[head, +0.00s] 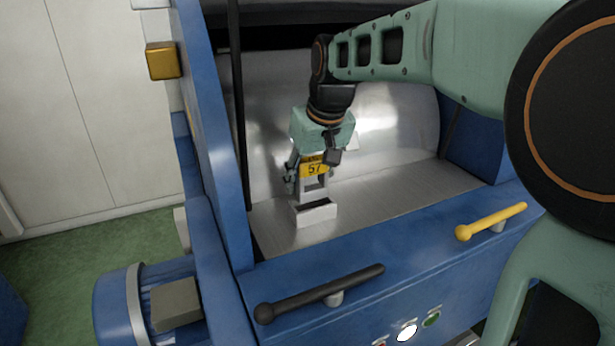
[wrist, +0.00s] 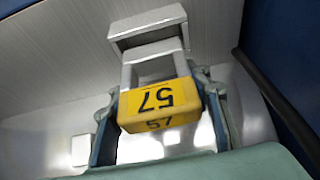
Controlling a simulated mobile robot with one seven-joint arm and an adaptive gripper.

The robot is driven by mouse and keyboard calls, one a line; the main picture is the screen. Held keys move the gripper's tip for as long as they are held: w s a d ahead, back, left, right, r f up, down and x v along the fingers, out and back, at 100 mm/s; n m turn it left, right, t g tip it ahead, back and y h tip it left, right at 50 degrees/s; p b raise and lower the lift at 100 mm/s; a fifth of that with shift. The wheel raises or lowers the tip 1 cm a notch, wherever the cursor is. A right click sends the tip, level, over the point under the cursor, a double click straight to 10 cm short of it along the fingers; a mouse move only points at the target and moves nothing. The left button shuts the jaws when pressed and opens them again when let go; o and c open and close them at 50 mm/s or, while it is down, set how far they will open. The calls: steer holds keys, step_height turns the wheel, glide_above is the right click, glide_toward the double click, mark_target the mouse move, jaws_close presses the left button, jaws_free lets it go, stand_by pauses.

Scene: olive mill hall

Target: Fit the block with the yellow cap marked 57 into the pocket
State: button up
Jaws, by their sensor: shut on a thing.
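The block with the yellow cap (head: 314,170) marked 57 is in my gripper (head: 311,166), over the steel deck inside the blue machine. In the wrist view the yellow cap (wrist: 158,106) sits between the two fingers (wrist: 163,98), which are shut on the block. A light grey open frame runs from the cap to a wider light grey box-like piece (head: 316,213), which also shows in the wrist view (wrist: 147,24). I cannot tell whether this piece is the block's foot or a separate pocket, nor whether they touch. No pocket opening shows clearly.
The steel deck (head: 385,192) is mostly clear, with a curved steel wall (head: 390,120) behind. A blue side wall (head: 215,130) stands close on the left. A black-handled lever (head: 320,292) and a yellow-handled lever (head: 490,220) sit on the front ledge.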

mark_target(315, 161)
steer(key=shift+f+b, duration=0.6)
steer(key=shift+f, duration=0.2)
steer(key=o, duration=1.4)
steer(key=v, duration=1.2)
steer(key=shift+s, duration=0.1)
